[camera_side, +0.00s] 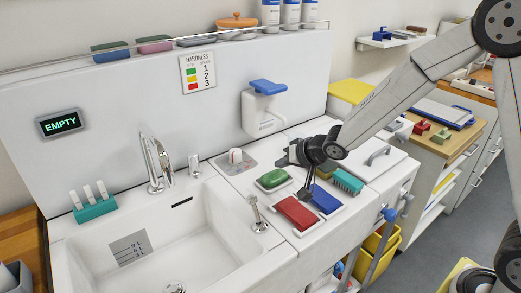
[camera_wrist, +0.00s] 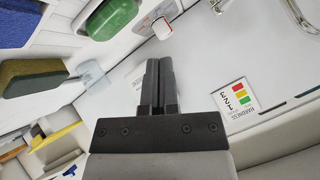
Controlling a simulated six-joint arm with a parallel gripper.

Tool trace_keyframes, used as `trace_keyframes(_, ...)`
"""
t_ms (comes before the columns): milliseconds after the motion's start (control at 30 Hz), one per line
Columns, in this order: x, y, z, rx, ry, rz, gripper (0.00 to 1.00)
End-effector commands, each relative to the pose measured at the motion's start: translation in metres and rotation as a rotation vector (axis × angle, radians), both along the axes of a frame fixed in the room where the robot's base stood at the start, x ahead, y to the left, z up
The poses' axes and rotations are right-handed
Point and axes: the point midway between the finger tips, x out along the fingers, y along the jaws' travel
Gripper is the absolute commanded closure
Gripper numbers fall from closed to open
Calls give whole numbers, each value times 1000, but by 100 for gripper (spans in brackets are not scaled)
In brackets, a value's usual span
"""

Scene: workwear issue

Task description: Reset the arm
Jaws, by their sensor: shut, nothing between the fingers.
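My gripper (camera_side: 307,196) hangs over the counter right of the sink, its dark fingers pointing down near the red block (camera_side: 296,213) and the blue block (camera_side: 325,201). Whether the fingertips touch anything is unclear. In the wrist view my gripper (camera_wrist: 160,62) has its two fingers together with nothing between them. The green block (camera_side: 272,179) lies to the left of the fingers; a green block also shows in the wrist view (camera_wrist: 113,27). A teal brush (camera_side: 348,181) lies to the right, partly behind the blue block.
The white sink (camera_side: 160,240) with its tap (camera_side: 155,165) is on the left. A dispenser with a blue lever (camera_side: 266,105) hangs on the back panel. A hardness card (camera_side: 197,73) and EMPTY display (camera_side: 60,123) are there too. Yellow bins (camera_side: 377,250) sit below the counter.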

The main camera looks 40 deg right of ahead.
Motion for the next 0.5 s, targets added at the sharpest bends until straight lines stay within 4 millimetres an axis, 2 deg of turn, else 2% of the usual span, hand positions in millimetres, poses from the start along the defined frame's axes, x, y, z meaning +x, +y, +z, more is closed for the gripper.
trace_keyframes(200, -60, -28, -7, -205, 162, 37, 100)
trace_keyframes(500, -154, -45, -18, -370, 422, 196, 100)
